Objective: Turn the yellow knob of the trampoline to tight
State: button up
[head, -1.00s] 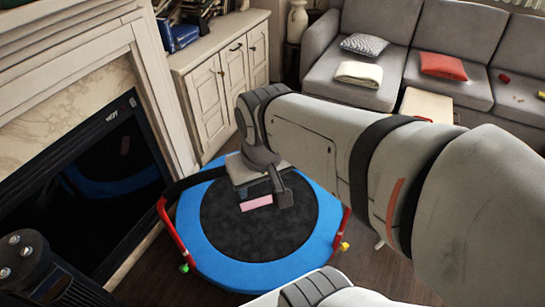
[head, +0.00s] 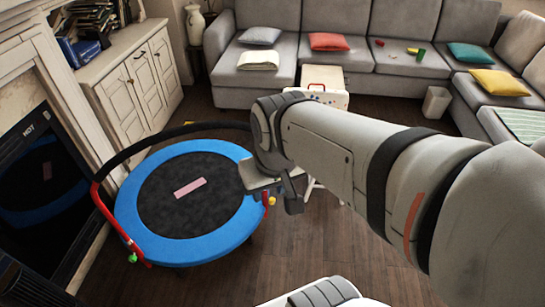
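The trampoline (head: 185,243) has a blue rim, a dark mat with a pink mark, and a red-and-black handle bar (head: 103,205). A green knob (head: 132,258) is at the front left of the bar. My gripper (head: 280,197) points down over the right rim, overlapping the red post in the picture, close to the yellow knob. I cannot tell whether it touches the knob. Its fingers are partly hidden, so its opening is unclear.
A fireplace (head: 50,180) and white cabinet (head: 130,85) border the trampoline on the left and back. A white table (head: 320,85) stands behind my arm, before the grey sofa (head: 390,55). Wooden floor is clear in front and to the right.

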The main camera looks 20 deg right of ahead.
aim_at(271, 200)
jog(key=z, duration=0.65)
jog(key=i, duration=1.05)
jog(key=u, duration=1.35)
jog(key=k, duration=1.1)
jog(key=z, duration=0.75)
jog(key=i, duration=0.75)
jog(key=u, duration=0.05)
